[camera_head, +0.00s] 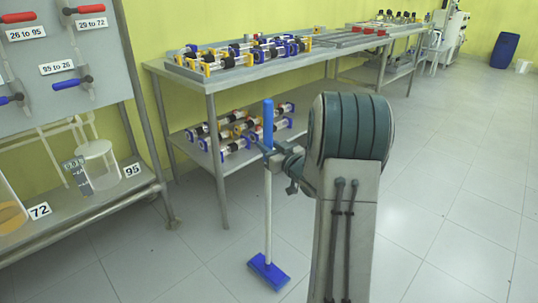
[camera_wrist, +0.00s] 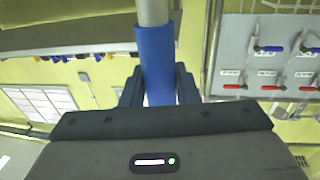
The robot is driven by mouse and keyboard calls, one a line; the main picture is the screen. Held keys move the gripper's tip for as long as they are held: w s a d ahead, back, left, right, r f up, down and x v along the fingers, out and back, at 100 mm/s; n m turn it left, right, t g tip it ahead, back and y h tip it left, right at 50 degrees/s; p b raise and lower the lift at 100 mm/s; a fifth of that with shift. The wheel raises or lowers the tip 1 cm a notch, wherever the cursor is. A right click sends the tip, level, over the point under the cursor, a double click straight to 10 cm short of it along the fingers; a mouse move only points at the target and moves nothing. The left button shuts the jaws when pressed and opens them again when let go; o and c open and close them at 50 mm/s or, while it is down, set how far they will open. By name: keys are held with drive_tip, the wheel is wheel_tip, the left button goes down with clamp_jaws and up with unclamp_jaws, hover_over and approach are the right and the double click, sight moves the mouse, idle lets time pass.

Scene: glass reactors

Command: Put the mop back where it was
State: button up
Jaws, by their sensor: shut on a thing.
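The mop (camera_head: 268,220) has a white pole, a blue upper grip and a flat blue head (camera_head: 268,271). It stands close to upright, with its head at floor level in front of the metal table. I cannot tell whether the head touches the floor. My gripper (camera_head: 270,155) is shut on the pole around the blue grip. In the wrist view the blue grip (camera_wrist: 155,55) lies between the two dark fingers of my gripper (camera_wrist: 159,85). The mop head is out of the wrist view.
A metal table (camera_head: 205,82) with an under-shelf carries several colourful cylinder units. At left stands a reactor rack (camera_head: 95,215) with valves, labels and glass vessels. A blue barrel (camera_head: 504,50) stands far back right. The tiled floor (camera_head: 455,190) at right is clear.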

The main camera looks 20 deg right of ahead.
drive_tip(key=shift+f, duration=0.85)
drive_tip(key=shift+f+b, duration=0.15)
drive_tip(key=shift+b, duration=0.2)
drive_tip(key=o, duration=1.1)
drive_tip(key=shift+c, duration=0.2)
